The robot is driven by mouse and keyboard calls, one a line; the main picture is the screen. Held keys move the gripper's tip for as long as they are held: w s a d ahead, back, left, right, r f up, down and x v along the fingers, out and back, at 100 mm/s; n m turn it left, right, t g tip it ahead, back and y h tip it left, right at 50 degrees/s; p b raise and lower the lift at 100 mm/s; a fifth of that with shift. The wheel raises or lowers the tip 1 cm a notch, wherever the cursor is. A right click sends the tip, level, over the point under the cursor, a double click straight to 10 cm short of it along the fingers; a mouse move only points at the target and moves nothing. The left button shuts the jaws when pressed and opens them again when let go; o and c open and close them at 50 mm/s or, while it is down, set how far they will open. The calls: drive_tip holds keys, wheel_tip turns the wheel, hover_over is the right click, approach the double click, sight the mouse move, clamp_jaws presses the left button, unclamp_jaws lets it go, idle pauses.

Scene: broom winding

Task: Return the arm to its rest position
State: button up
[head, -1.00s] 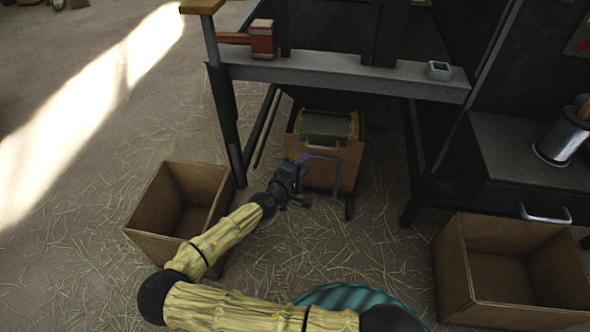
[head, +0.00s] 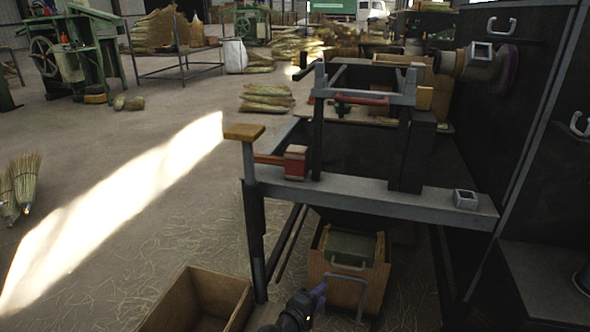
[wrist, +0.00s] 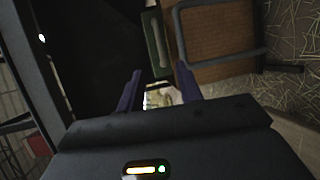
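My gripper (head: 318,291) shows at the bottom of the head view, in front of a wooden crate under the bench. Its dark purple fingers stand apart in the wrist view (wrist: 158,85), with nothing between them, so it is open and empty. The wooden crate (head: 322,272) holds a green case (head: 352,246) with a metal handle. A grey metal loop (head: 347,278) stands at the crate's front, close to the fingers; I cannot tell whether they touch. The rest of my arm is below the picture.
An open wooden box (head: 180,299) stands on the floor to the left of my gripper. The metal bench (head: 385,194) with a red clamp block (head: 297,162) is above and beyond it. A dark machine cabinet (head: 540,190) stands at right.

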drive_tip(key=s+d+f+m+g+p, duration=0.2)
drive_tip(key=s+d+m+g+p, duration=0.1)
drive_tip(key=s+d+m+g, duration=0.45)
drive_tip(key=s+a+r+m+g+y+p, duration=0.1)
drive_tip(key=s+r+m+g+y+p, duration=0.2)
drive_tip(key=s+r+y, duration=0.4)
drive_tip(key=s+r+y+p, duration=0.1)
drive_tip(key=s+r+p, duration=0.2)
drive_tip(key=r+p, duration=1.8)
drive_tip(key=s+r+t+y+p, duration=0.1)
drive_tip(key=s+r+y+p, duration=0.1)
drive_tip(key=r+p, duration=2)
wheel_tip(320, 180, up, 17)
drive_tip(key=shift+s+a+f, duration=0.1)
drive_tip(key=shift+s+a, duration=0.15)
drive_tip(key=shift+s, duration=0.35)
drive_tip(key=shift+t, duration=0.25)
